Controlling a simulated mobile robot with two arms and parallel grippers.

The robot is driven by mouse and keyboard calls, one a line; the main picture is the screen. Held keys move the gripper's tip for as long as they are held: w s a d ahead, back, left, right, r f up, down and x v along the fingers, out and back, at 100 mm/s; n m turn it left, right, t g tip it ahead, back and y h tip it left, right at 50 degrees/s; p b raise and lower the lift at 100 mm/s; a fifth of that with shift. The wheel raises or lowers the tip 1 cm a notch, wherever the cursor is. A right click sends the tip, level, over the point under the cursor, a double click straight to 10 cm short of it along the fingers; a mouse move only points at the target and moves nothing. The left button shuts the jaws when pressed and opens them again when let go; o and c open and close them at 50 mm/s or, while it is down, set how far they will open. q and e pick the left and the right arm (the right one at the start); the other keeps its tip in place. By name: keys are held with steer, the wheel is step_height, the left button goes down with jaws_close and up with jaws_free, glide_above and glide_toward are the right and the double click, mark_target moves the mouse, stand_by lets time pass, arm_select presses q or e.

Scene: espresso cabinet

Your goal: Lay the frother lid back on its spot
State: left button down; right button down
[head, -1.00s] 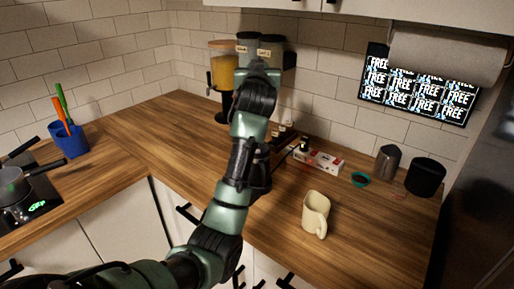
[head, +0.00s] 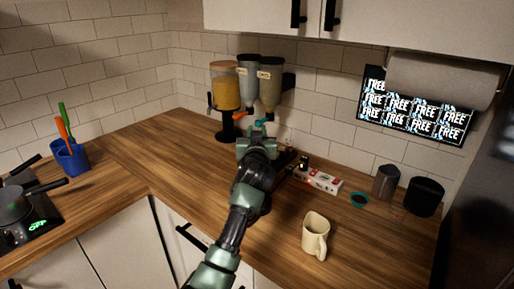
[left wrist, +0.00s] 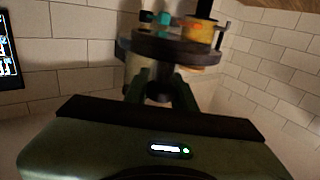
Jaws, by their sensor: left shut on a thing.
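My left gripper (head: 257,135) is over the back of the wooden counter, in front of the dispensers. In the left wrist view its two fingers (left wrist: 161,92) are closed around the short knob of a dark round disc, which I take to be the frother lid (left wrist: 180,45). The disc lies beyond the fingertips, seen almost edge-on. In the head view my gripper and arm hide the lid. I cannot make out the lid's spot for certain. My right gripper is not in view.
Dispensers (head: 225,92) stand at the back corner near my gripper. The front-right counter (head: 375,250) is clear.

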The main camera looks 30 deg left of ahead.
arm_select(q)
step_height(320, 180, down, 6)
steer(key=shift+f, duration=0.15)
steer(key=c, duration=1.2)
jaws_free()
steer(key=shift+o, duration=0.2)
